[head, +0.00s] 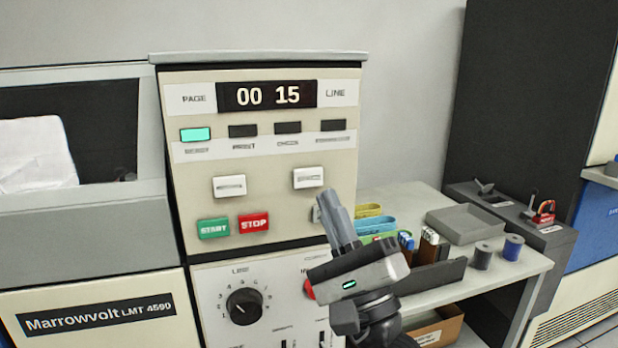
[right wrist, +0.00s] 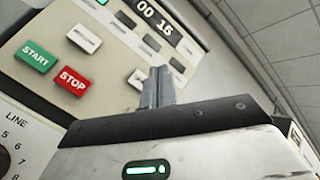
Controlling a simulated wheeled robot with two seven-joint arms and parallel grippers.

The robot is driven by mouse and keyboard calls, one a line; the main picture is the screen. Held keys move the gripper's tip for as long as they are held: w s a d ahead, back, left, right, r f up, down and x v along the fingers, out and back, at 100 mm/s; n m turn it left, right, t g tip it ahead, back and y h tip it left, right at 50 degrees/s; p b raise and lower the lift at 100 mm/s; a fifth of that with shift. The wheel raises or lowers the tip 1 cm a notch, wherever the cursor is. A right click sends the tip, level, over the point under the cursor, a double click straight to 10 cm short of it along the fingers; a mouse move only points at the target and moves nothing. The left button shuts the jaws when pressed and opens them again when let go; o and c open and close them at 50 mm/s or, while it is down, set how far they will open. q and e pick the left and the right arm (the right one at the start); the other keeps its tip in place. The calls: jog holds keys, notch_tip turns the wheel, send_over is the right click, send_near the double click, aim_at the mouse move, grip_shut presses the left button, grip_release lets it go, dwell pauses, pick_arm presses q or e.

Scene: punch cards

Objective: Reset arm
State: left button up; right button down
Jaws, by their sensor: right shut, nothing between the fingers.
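My right gripper (head: 337,212) is in front of the right edge of a beige control panel (head: 279,164), its fingers pointing up and together. In the right wrist view the shut fingers (right wrist: 158,86) are in front of the panel, with nothing seen between them. Whether they touch the panel I cannot tell. My left gripper is in neither view.
The panel has a green START button (head: 214,228), a red STOP button (head: 254,223), white keys and a dial (head: 244,306). A dark cabinet (head: 530,90) stands behind.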

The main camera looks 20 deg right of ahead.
notch_tip(320, 180, down, 19)
jog(key=s+a+n+g, duration=0.2)
jog(key=n+g, duration=0.5)
jog(key=n, duration=0.5)
jog(key=s+d+f+n+g+h, duration=0.1)
jog(key=s+f+n+g, duration=0.3)
jog(key=f, duration=0.5)
jog(key=s+f+n+g+h, duration=0.2)
jog(key=s+f+n+g, duration=0.2)
jog(key=s+f+n, duration=0.3)
notch_tip(320, 180, down, 4)
jog(key=shift+s+d+r+g, duration=0.3)
jog(key=shift+s+d, duration=0.1)
jog(key=shift+s, duration=0.75)
